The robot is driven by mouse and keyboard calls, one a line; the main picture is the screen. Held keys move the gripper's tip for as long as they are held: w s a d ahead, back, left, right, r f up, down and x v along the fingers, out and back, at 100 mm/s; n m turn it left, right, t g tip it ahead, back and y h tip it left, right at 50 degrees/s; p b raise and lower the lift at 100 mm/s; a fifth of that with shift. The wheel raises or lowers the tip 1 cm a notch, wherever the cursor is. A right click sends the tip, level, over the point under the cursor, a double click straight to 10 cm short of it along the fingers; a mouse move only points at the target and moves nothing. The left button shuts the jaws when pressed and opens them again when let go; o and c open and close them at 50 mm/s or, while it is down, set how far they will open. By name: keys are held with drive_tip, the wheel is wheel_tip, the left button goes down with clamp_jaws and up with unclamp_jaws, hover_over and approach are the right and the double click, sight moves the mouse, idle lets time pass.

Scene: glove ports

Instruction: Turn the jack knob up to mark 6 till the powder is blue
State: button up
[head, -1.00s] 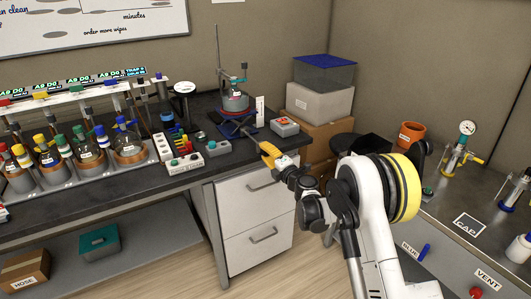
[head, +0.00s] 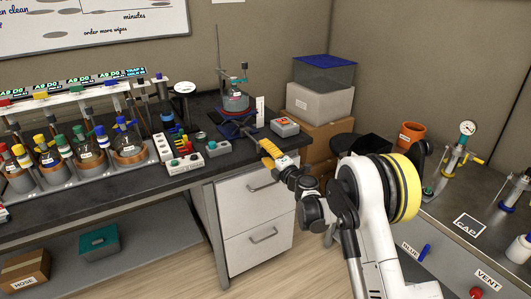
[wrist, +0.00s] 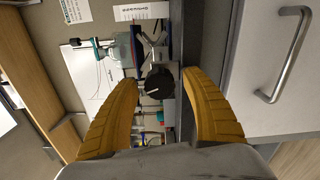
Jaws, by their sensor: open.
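The jack (head: 230,128) stands on the dark bench near its right end, with a glass vessel (head: 236,101) above it. Its black round knob (wrist: 158,82) with a white pointer line faces the wrist camera. My gripper (head: 266,146) reaches to the bench's front edge by the jack. In the wrist view my gripper (wrist: 162,80) is open, with one yellow finger on each side of the knob; I cannot tell whether they touch it. A white upright card (head: 260,110) stands beside the jack. The knob's marks and the powder's colour are too small to read.
A grey box with a red top (head: 284,127) sits right of the jack. A power strip (head: 185,163) and a small grey box (head: 217,148) lie left of my gripper. The drawer cabinet (head: 252,195) with metal handles is just below my gripper.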

drive_tip(key=v, duration=1.2)
